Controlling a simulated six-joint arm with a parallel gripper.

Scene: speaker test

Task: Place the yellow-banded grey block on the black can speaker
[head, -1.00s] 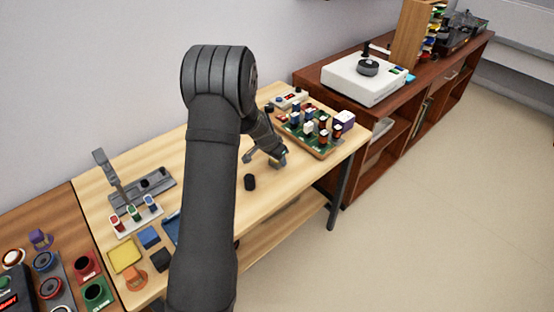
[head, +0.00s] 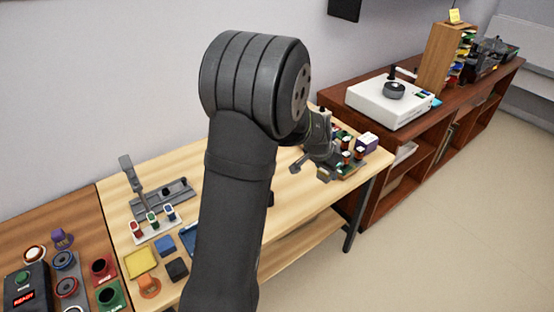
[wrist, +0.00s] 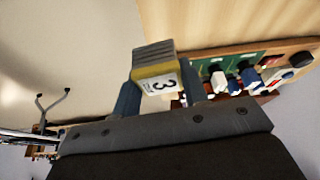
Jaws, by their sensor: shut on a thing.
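The grey block with a yellow band and a white face marked 3 (wrist: 156,72) is between the two fingers of my gripper (wrist: 160,95) in the wrist view. My gripper is shut on it and holds it up, clear of other things. In the head view my gripper (head: 312,170) is over the right part of the wooden table, in front of the green board; the block is hard to make out there. A small black cylinder, likely the black can speaker (head: 271,198), shows only as a sliver at the right edge of my arm.
The green board with several parts (wrist: 235,75) lies near my gripper. A white turntable (head: 385,103) stands on the brown cabinet behind. A grey stand (head: 160,198), coloured blocks and pads fill the table's left part. Bare table (head: 310,205) lies at the front right.

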